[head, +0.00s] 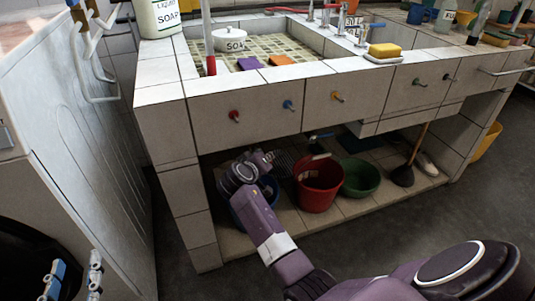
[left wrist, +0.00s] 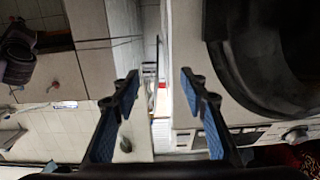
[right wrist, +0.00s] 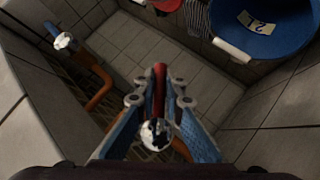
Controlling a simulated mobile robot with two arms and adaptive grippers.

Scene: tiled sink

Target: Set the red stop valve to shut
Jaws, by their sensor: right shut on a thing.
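The red stop valve shows in the right wrist view as a red lever (right wrist: 159,80) with a round chrome end (right wrist: 157,133). My right gripper (right wrist: 160,101) is shut on the lever, with a fingertip on each side. The lever points up in that picture; the valve body is mostly hidden, so I cannot tell its setting. In the head view my right arm reaches under the sink, and its gripper (head: 262,160) is partly hidden there. My left gripper (head: 75,276) is open and empty at the lower left; its spread fingers show in the left wrist view (left wrist: 160,85).
An orange pipe (right wrist: 100,98) and another chrome fitting (right wrist: 63,41) are left of my right gripper. A blue bucket (right wrist: 262,35), a red bucket (head: 320,188), a green basin (head: 360,178) and a plunger (head: 403,174) stand under the sink. The tiled front (head: 215,125) hangs above my right arm.

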